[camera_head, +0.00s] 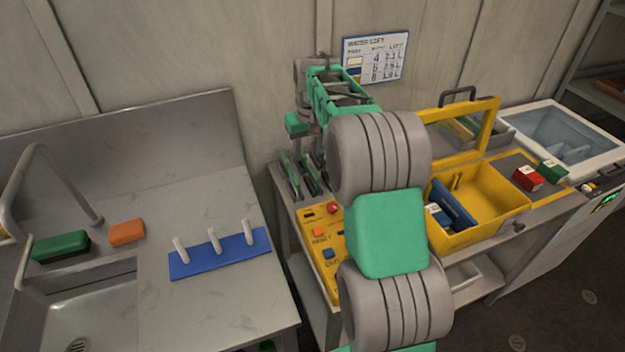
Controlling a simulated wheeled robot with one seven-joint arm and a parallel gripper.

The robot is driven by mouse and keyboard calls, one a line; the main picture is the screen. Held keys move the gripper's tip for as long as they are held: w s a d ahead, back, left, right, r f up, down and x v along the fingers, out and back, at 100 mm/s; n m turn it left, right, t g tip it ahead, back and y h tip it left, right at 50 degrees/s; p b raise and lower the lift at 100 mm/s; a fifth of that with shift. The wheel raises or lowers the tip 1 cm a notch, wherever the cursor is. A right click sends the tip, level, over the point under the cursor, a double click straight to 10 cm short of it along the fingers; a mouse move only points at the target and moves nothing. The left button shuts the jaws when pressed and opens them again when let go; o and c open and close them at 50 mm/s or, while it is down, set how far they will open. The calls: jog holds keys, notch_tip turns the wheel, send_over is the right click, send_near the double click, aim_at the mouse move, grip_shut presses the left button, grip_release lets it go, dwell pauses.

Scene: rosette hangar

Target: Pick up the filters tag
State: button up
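No label that I can read says filters, so I cannot tell which thing is the filters tag. A red block (528,179) and a green block (552,171), each with a small white label, stand on the counter right of a yellow box (490,222). A blue block (436,215) with a white label is at the box's left side. My arm crosses the middle of the view and reaches toward the back wall.
A yellow panel (308,213) with buttons lies partly behind my arm. The yellow box's lid (487,133) stands raised. A sink with a tap (38,155), green and orange blocks (127,233) and a blue peg rack (205,262) are left. A wall chart (375,58) hangs behind.

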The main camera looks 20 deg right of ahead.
send_over(313, 172)
jog(key=s, duration=0.1)
jog(key=shift+g, duration=0.3)
notch_tip(313, 172, down, 8)
jog(key=shift+r, duration=0.1)
jog(key=f+p, duration=0.1)
jog(key=f, duration=0.1)
jog(key=w+f+p, duration=0.1)
jog(key=f, duration=0.2)
jog(key=f+p, duration=0.1)
jog(key=f, duration=0.2)
jog(key=shift+w, duration=0.2)
jog(key=shift+r, duration=0.1)
jog(key=shift+c, duration=0.6)
grip_shut()
